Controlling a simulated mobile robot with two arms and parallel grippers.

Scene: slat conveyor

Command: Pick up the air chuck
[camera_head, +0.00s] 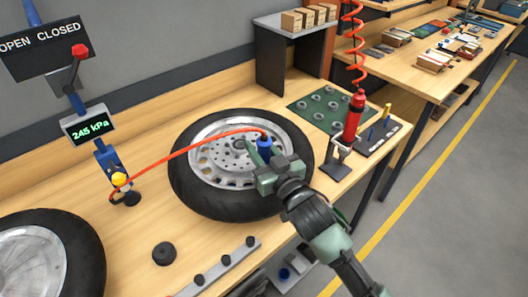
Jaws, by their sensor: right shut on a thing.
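The air chuck (264,143) is a small blue piece at the end of a red hose (190,148). My right gripper (264,155) is shut on it, above the right part of a wheel's metal rim. The gripper fingers hide part of the chuck, and I cannot tell whether it touches the wheel. The wheel with its black tyre (190,196) lies flat on the wooden bench. The hose runs left to a blue stand (107,158) with a yellow fitting (119,179). My left gripper is not in view.
A display (87,125) reads 245 kPa, below a red-knobbed lever (80,51) and an OPEN CLOSED sign (39,46). A second tyre (88,250) lies front left. A red tool (352,118) on a coiled hose stands right, by a green mat (312,100). A black puck (164,253) lies in front.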

